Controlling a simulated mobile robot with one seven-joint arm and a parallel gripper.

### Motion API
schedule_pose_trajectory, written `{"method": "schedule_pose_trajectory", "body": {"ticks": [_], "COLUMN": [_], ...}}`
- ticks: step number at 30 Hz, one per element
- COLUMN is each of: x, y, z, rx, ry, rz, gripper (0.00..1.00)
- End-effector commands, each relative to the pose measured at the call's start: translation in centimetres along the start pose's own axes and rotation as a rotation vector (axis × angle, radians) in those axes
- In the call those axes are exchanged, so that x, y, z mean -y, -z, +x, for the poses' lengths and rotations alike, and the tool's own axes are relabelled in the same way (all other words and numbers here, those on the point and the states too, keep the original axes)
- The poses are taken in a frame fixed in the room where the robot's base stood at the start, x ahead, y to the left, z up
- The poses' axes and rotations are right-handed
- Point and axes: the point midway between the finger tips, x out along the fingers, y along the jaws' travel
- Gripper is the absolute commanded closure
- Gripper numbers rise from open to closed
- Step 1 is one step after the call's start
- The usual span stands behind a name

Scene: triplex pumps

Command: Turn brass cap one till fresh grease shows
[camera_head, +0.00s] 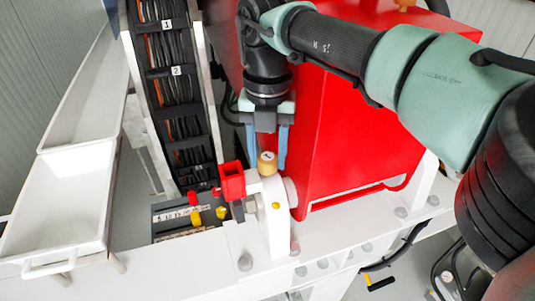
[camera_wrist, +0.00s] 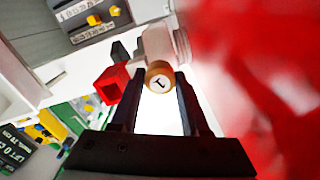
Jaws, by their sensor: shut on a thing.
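The brass cap one (camera_head: 267,163) is a small round cap with a pale top, on the white bearing block (camera_head: 274,215) beside the red housing. My gripper (camera_head: 267,155) comes down from above with one blue finger on each side of the cap. In the wrist view my gripper (camera_wrist: 158,88) has its dark fingers at the cap's two sides, shut on it. The cap's underside is hidden.
A red square part (camera_head: 232,180) stands just left of the cap. The big red housing (camera_head: 365,135) is close on the right. Yellow knobs (camera_head: 221,212) sit on a labelled panel. A cable ladder (camera_head: 172,80) and a white tray (camera_head: 65,205) are at left.

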Motion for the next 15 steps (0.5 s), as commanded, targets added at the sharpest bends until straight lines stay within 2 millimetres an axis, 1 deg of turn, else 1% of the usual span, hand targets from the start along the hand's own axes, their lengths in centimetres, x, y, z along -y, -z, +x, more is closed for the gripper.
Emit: {"method": "schedule_pose_trajectory", "body": {"ticks": [6,15], "x": [-0.01,-0.01], "y": [-0.07,-0.07], "z": [-0.14,-0.15], "rx": [0.003,0.003], "ry": [-0.001,-0.001], "rz": [0.034,0.036], "gripper": [1.0,1.0]}}
